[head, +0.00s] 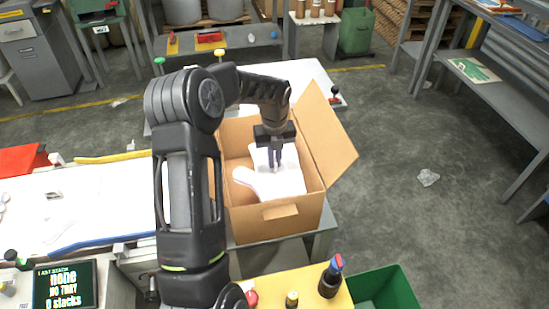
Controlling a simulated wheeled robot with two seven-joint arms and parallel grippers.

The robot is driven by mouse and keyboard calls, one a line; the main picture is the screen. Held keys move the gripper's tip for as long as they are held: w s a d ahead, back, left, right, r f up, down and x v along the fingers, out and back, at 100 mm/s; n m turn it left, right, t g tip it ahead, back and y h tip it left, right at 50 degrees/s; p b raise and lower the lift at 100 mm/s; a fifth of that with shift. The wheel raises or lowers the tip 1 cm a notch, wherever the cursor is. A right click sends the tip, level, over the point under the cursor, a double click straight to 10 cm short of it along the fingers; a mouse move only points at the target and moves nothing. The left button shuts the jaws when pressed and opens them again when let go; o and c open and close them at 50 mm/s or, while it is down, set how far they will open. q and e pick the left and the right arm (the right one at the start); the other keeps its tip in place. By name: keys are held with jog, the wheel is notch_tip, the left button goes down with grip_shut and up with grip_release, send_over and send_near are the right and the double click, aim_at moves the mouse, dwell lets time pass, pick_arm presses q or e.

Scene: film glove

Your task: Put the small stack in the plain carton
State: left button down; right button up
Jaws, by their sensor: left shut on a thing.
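The plain carton (275,226) is an open brown cardboard box in the middle of the head view, standing on a grey stand with its right flap spread outward. My left gripper (276,164) points down into the carton's opening. It is shut on a white glove-shaped stack (284,181), which is within the carton's walls as seen from above. Whether the stack touches the carton's floor cannot be told. My left arm hides part of the carton's left side. My right gripper is not in view.
A white table (100,205) with a blue strip lies left. A yellow surface (316,298) with a dark bottle (330,279) and a green bin (392,290) are in front. Open floor (400,150) lies right.

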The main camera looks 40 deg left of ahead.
pick_arm(q)
jog(key=shift+f+b, duration=3.4)
jog(key=shift+f, duration=2.3)
jog(key=c, duration=1.5)
grip_release()
notch_tip(320, 180, up, 8)
jog(key=shift+f, duration=0.1)
